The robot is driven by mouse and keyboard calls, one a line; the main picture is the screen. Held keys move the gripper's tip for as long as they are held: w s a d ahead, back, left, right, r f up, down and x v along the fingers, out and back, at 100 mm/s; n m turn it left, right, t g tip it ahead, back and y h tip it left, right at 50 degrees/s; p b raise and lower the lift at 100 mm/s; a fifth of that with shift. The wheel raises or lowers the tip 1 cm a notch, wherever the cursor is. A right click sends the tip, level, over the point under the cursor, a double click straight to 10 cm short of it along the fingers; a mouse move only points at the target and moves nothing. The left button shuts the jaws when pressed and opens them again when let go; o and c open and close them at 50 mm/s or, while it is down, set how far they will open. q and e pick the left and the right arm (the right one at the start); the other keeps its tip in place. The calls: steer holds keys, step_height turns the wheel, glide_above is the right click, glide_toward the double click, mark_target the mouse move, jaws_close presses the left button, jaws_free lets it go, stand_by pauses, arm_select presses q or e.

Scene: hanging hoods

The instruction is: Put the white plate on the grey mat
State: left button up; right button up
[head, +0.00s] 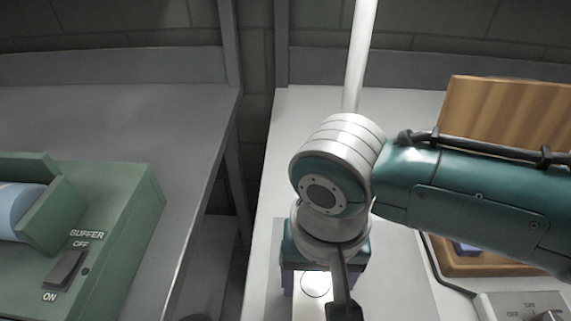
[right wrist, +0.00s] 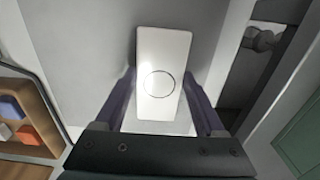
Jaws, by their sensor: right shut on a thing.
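The white plate (right wrist: 163,48) is a flat rectangle with a thin circle drawn on it. My right gripper (right wrist: 159,74) is shut on it, one finger along each long side. In the head view the right gripper (head: 316,280) points down over the right bench, and part of the plate (head: 314,285) with its circle shows below the wrist. The grey mat (head: 400,270) lies on the right bench, under and around the plate, partly hidden by my arm. It also shows in the right wrist view (right wrist: 95,55). I cannot tell whether the plate touches the mat. My left gripper is not in view.
A green buffer machine (head: 115,215) stands on the left bench, across a gap from the right bench. A wooden box (head: 515,110) with coloured blocks stands right of the mat, behind my forearm. A switch panel (head: 525,305) is at the lower right.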

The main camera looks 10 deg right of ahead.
steer(key=o, duration=1.5)
step_height(320, 180, up, 10)
steer(key=p, duration=0.3)
